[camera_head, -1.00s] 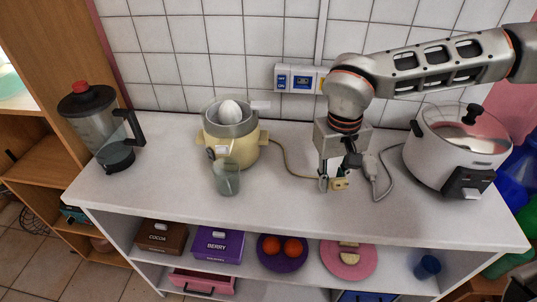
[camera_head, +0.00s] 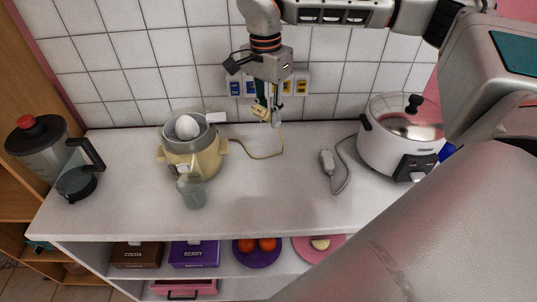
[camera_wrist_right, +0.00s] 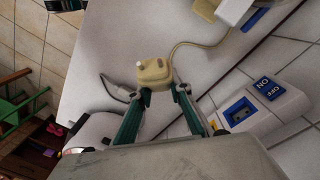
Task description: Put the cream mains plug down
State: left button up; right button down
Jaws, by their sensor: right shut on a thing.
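The cream mains plug (camera_head: 261,112) is held in the air by my right gripper (camera_head: 267,116), in front of the tiled wall just below the socket panel (camera_head: 300,84). The gripper is shut on it. In the right wrist view the cream plug (camera_wrist_right: 154,73) sits at the tips of the green-sided fingers (camera_wrist_right: 162,93), with pins showing. The blue-switched socket panel (camera_wrist_right: 262,108) is to its lower right there. The plug's cord runs down to the counter and left to the cream juicer (camera_head: 195,158). My left gripper is not in view.
A grey plug (camera_head: 327,161) lies on the white counter (camera_head: 255,200), its cord leading to the white cooker (camera_head: 398,140) at right. A clear cup (camera_head: 192,191) stands before the juicer. A blender (camera_head: 45,160) is at far left. The counter's middle is clear.

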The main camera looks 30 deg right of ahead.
aim_at(270, 163)
notch_tip(270, 163, down, 14)
jog(key=shift+f, duration=0.1)
dwell(0.4)
jog(key=shift+f, duration=0.25)
jog(key=c, duration=1.8)
grip_release()
jog(key=shift+c, duration=0.2)
jog(key=r, duration=1.2)
jog(key=shift+w+a+r, duration=0.15)
jog(key=shift+w+r, duration=0.1)
jog(key=shift+r, duration=0.1)
jog(key=shift+f, duration=0.1)
